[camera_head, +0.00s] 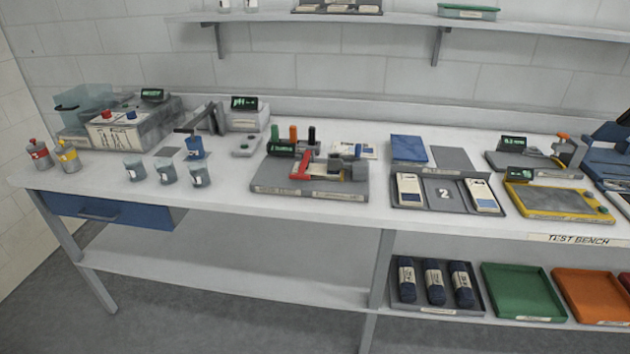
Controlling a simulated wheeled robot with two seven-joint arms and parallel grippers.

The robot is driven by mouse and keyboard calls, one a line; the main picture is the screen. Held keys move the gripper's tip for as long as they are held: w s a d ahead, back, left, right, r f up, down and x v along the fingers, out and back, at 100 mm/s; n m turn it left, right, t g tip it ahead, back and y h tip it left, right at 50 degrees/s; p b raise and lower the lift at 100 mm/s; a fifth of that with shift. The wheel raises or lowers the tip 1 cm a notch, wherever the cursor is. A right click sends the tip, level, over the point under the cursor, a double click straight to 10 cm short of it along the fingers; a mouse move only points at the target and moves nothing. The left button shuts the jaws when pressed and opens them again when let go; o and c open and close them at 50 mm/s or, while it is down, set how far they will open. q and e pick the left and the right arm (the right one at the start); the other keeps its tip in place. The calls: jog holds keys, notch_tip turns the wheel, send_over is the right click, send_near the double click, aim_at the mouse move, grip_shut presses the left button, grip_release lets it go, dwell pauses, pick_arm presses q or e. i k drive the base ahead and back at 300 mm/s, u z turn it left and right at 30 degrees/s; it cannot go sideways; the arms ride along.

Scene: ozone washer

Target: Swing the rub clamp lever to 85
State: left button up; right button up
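A bench device (265,186) with a flat grey base stands at the middle of the bench. A red lever-like part (301,169) sits low on it, beside a white and grey block. This looks like the rub clamp lever, but no readable label confirms it and its angle cannot be read. A row of green, orange and black upright pieces (293,134) stands at the back of the device. Neither of my grippers is in view.
Several small cups (167,171) stand at the left front. A tray with white blocks (435,191) and a yellow-framed device (560,201) lie to the right. A wall shelf (400,20) runs above. Bare bench top (225,180) lies left of the central device.

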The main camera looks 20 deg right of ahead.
aim_at(304, 164)
jog(key=u, duration=0.35)
jog(key=i, duration=0.85)
jog(key=z, duration=0.5)
jog(key=i, duration=0.9)
jog(key=z, duration=1.35)
jog(key=i, duration=0.2)
jog(key=z, duration=0.05)
